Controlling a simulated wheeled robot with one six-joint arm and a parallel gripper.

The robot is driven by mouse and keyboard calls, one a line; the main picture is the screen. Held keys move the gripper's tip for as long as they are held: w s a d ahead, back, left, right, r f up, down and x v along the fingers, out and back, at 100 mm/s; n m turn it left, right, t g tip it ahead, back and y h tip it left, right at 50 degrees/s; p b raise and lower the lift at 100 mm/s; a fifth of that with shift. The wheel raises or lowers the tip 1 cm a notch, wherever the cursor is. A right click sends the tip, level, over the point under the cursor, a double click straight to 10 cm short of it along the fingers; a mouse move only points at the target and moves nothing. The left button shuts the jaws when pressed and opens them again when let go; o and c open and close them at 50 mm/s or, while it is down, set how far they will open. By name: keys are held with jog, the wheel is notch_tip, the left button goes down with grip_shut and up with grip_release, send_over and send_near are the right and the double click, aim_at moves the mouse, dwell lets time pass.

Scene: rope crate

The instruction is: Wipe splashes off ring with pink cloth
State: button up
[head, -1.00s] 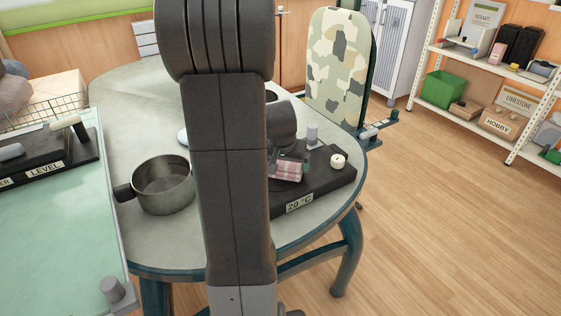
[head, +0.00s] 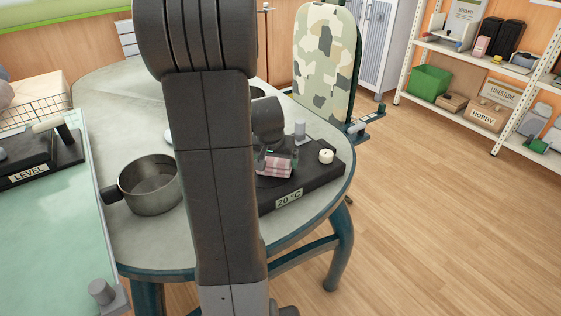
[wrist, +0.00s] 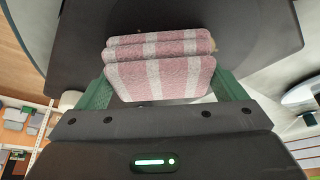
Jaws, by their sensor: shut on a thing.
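My gripper (head: 275,164) is shut on the pink cloth (head: 276,170), a folded pink and white striped pad. In the wrist view the cloth (wrist: 160,75) sits between the green fingers of my gripper (wrist: 163,88). The cloth is low over a black hotplate (head: 305,187) labelled 20 °C; I cannot tell whether it touches. The ring (wrist: 243,38) shows in the wrist view as a faint dark disc around and behind the cloth. The cloth and gripper hide part of it, and I can make out no splashes.
A metal pot (head: 150,185) stands on the round table (head: 160,235) to the left. My arm hides the middle of the table.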

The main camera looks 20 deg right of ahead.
jog(key=shift+w+a+b, duration=0.15)
jog(key=shift+w+a, duration=0.15)
jog(key=shift+a, duration=0.3)
jog(key=shift+w+a+b, duration=0.15)
jog(key=shift+w+a, duration=0.15)
jog(key=shift+a, duration=0.25)
jog(key=shift+w+a+f+b, duration=0.1)
jog(key=shift+w+a+b, duration=0.35)
jog(key=shift+a, duration=0.5)
jog(key=shift+w+a+b, duration=0.3)
jog(key=shift+w+a, duration=0.15)
jog(key=shift+a, duration=0.45)
jog(key=shift+r+p, duration=0.6)
jog(key=shift+r, duration=0.2)
notch_tip(320, 180, up, 5)
jog(key=p, duration=0.3)
jog(key=shift+p, duration=0.35)
jog(key=shift+r, duration=0.1)
